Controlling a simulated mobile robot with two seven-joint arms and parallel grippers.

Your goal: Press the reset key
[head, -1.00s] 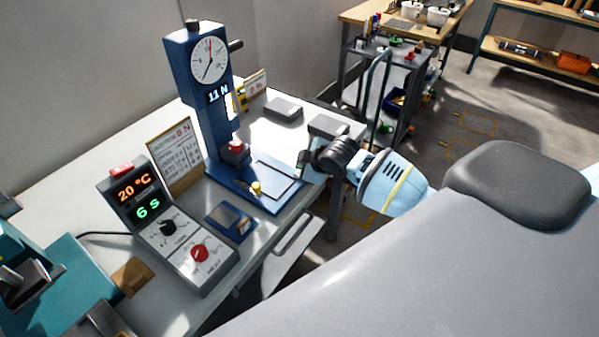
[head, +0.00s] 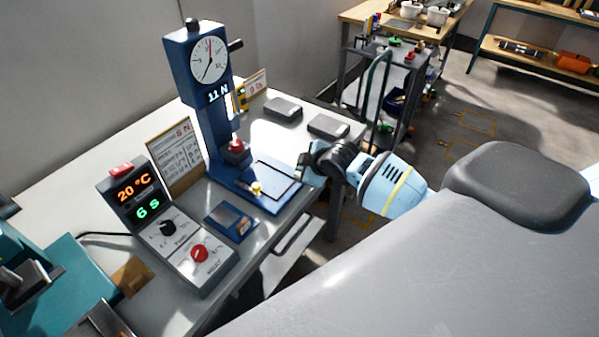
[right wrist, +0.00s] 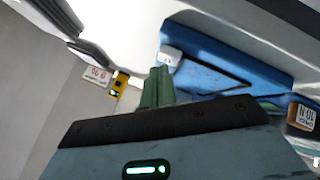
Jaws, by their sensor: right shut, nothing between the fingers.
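A blue press stand (head: 208,110) with a round dial and an "11 N" readout stands on the table. On its base are a small yellow knob or key (head: 256,188) and a red-topped block (head: 235,148). A grey control box (head: 180,235) shows "20 °C" and "6 s" and has a red button (head: 121,168) on top. I cannot read which one is the reset key. My right gripper (head: 303,170) is just right of the press base, apart from the yellow key; its green fingers (right wrist: 157,88) are shut and empty. My left gripper is not seen.
A printed card (head: 173,155) stands behind the control box. Two dark grey blocks (head: 283,108) (head: 328,125) lie at the table's back right. A small blue plate (head: 231,221) lies beside the control box. Teal equipment (head: 60,290) fills the left corner.

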